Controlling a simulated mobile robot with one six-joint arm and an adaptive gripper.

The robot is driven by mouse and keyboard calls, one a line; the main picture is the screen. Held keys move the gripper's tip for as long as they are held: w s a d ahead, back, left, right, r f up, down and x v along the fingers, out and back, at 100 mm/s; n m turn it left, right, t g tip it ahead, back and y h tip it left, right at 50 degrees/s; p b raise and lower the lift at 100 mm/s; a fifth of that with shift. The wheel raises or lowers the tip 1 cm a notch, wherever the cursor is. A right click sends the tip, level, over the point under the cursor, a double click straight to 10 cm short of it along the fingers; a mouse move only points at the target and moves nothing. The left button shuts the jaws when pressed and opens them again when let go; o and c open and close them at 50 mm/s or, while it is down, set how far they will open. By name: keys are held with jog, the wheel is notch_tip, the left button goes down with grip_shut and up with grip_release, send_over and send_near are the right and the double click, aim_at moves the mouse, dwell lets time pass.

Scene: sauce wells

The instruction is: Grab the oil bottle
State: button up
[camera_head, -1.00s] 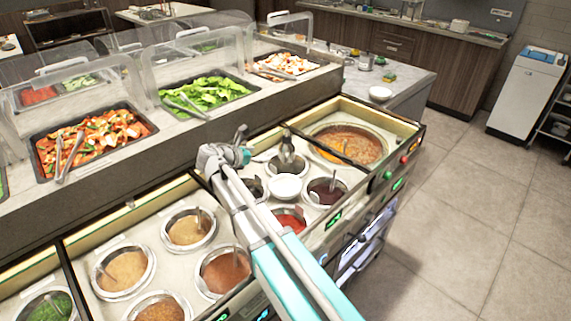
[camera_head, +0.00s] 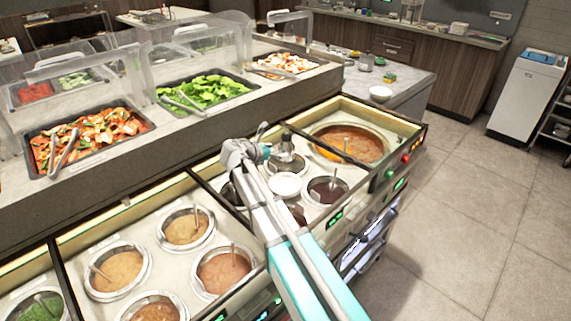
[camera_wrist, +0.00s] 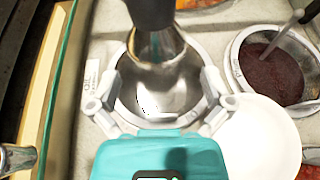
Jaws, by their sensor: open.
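The oil bottle (camera_head: 287,142) has a dark upper part and a shiny, see-through-looking body. It stands upright among the round sauce wells, left of the large soup pot. In the wrist view the bottle (camera_wrist: 158,55) rises at the top centre, with its dark upper part cut off by the frame edge. My gripper (camera_wrist: 160,92) is open, with one grey finger on each side of the bottle's lower area. I cannot tell whether either finger touches it. In the head view my gripper (camera_head: 277,158) is at the bottle's left, partly hiding its lower part.
A white bowl (camera_head: 285,185) sits close in front of the bottle. A dark sauce well (camera_head: 327,190) with a ladle is to its right. The large soup pot (camera_head: 352,143) is behind right. Metal dividers and the counter's raised back edge lie on the left.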

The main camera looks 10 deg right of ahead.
aim_at(281, 151)
jog(key=shift+b+x, duration=0.9)
jog(key=shift+x, duration=1.05)
jog(key=shift+w+d+f, duration=0.3)
jog(key=shift+w+d, duration=0.1)
jog(key=c, duration=1.1)
